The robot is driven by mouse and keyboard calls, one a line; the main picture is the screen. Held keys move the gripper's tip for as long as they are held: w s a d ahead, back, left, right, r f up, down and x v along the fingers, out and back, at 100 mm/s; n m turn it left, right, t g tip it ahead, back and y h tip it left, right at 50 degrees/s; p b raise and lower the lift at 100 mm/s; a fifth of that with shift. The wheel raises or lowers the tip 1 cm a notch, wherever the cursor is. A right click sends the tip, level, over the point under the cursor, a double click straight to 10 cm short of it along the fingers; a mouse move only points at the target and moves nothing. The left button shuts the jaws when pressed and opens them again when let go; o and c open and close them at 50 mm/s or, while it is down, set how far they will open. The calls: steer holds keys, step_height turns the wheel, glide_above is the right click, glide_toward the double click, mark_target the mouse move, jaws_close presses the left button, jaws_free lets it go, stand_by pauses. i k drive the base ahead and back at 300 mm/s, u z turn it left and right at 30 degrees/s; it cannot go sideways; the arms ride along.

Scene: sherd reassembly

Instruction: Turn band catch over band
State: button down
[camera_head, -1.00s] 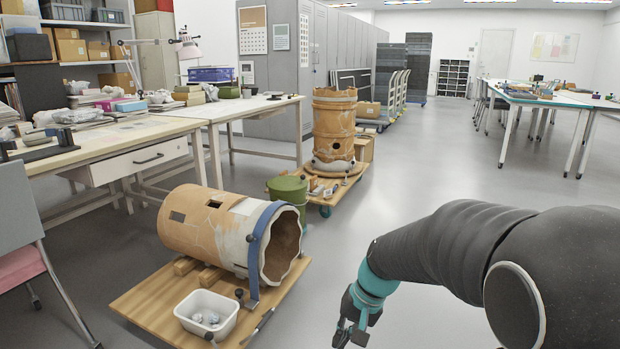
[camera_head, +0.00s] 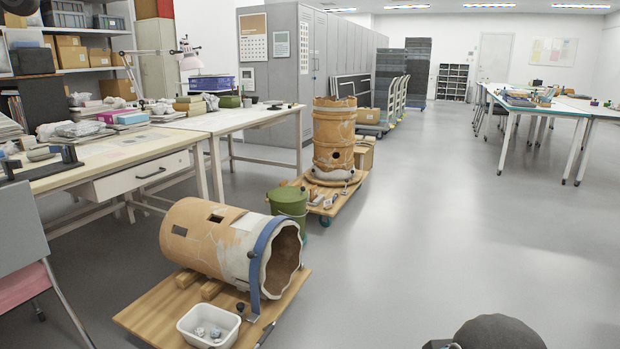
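A large terracotta cylinder with pale patches (camera_head: 205,235) lies on its side on a low wooden board (camera_head: 155,310), its jagged open end facing right. A blue band (camera_head: 256,255) runs around it near that open end and hangs down to the board. A small dark knob (camera_head: 251,254) shows on the band's left edge; I cannot tell if it is the catch. My gripper is out of the picture; only a dark rounded part of my arm shows at the bottom right edge.
A white tub (camera_head: 209,327) with small pale lumps stands on the board's front. A green bin (camera_head: 289,203) stands just behind the cylinder. An upright terracotta cylinder (camera_head: 333,140) stands on a second wheeled board. A chair (camera_head: 22,265) is at left. The floor at right is clear.

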mark_target(242, 306)
steer(key=u, duration=0.4)
steer(key=k, duration=0.45)
steer(key=u, duration=1.45)
steer(key=i, duration=0.9)
steer(key=z, duration=0.6)
steer(key=i, duration=0.45)
steer(key=z, duration=0.35)
